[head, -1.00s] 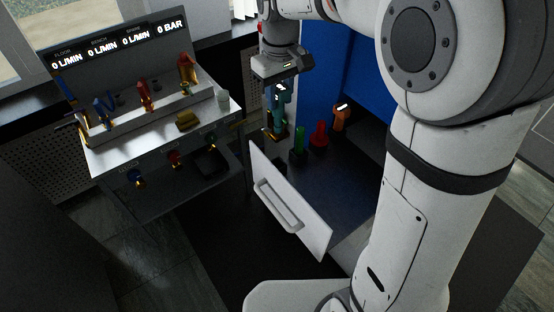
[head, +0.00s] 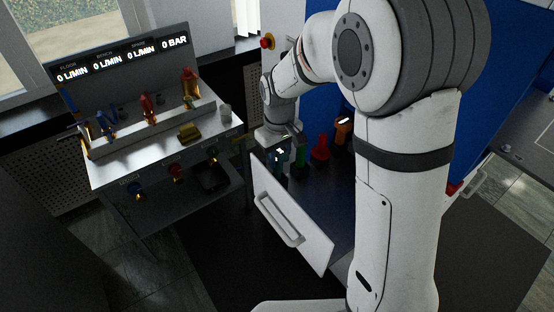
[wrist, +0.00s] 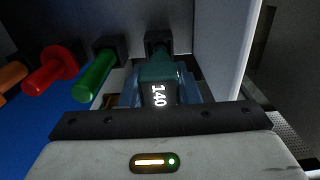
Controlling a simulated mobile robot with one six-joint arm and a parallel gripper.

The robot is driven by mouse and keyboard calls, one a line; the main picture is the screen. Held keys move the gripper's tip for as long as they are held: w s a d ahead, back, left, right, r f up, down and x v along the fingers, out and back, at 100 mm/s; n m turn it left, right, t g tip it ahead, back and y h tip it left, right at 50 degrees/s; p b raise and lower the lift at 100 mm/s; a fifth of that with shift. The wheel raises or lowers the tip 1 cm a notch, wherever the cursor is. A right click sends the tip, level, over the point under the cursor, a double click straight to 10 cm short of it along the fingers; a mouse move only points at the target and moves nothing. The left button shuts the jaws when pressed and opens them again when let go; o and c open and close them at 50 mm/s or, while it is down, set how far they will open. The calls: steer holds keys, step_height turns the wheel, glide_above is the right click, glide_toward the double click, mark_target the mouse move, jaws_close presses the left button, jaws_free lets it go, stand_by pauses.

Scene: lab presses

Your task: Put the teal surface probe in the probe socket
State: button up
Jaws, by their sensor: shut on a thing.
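The far end of the probe meets a black block (wrist: 157,38), in line with the blocks behind the green and red tools. I cannot tell whether this block is the probe socket or part of the probe. In the head view my gripper (head: 279,148) is low inside the open drawer, left of the green tool, with the teal probe partly hidden.
Green (head: 300,156), red (head: 320,147) and orange (head: 342,130) tools stand in a row to the right. The white drawer front (head: 291,215) is close in front. A bench with flow displays (head: 122,55) and coloured fittings stands left.

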steer(key=shift+f, duration=1)
steer(key=shift+f, duration=0.15)
steer(key=o, duration=1)
